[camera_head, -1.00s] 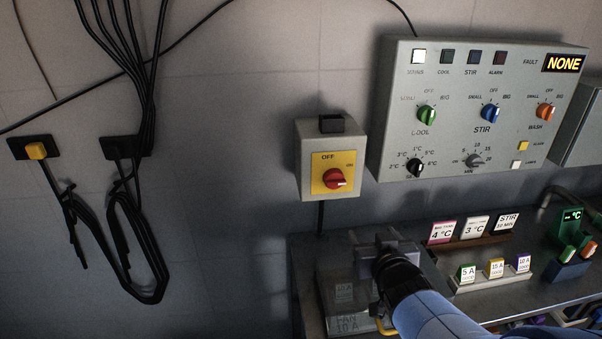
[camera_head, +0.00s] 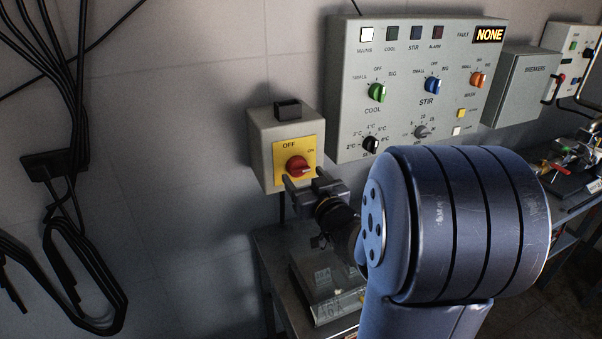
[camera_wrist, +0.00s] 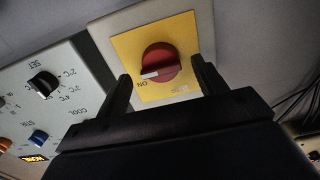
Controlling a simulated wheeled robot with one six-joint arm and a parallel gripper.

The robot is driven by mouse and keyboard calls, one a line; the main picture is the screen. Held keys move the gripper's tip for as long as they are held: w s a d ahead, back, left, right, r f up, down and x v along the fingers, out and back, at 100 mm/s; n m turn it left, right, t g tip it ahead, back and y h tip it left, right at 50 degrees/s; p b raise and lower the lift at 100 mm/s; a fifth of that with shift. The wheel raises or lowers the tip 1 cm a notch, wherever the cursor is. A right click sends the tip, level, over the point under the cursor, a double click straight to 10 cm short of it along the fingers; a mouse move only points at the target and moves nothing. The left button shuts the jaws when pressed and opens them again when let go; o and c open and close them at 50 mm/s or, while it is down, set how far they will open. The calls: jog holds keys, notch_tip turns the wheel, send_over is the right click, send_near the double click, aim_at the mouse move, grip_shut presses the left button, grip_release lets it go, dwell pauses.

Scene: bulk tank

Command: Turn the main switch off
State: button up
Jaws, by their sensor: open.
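The main switch is a red rotary knob (camera_head: 298,167) on a yellow plate (camera_head: 283,152), set in a grey box (camera_head: 262,150) on the wall. Its white mark points right, toward the ON label; OFF is printed at the upper left of the plate. My gripper (camera_head: 303,181) is just in front of the knob, fingers spread. In the wrist view the red knob (camera_wrist: 160,63) sits between the two open fingers of my gripper (camera_wrist: 162,82), its white mark toward ON. I cannot tell whether the fingers touch it.
A grey control panel (camera_head: 400,50) with green, blue and orange knobs is right of the switch. A breakers box (camera_head: 522,90) stands further right. A metal bench (camera_head: 275,245) with a clear-lidded box is below. Black cables (camera_head: 60,230) hang on the left wall.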

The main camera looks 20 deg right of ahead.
aim_at(298, 168)
jog(key=shift+w, duration=1.2)
jog(key=shift+c, duration=0.4)
jog(key=c, duration=0.9)
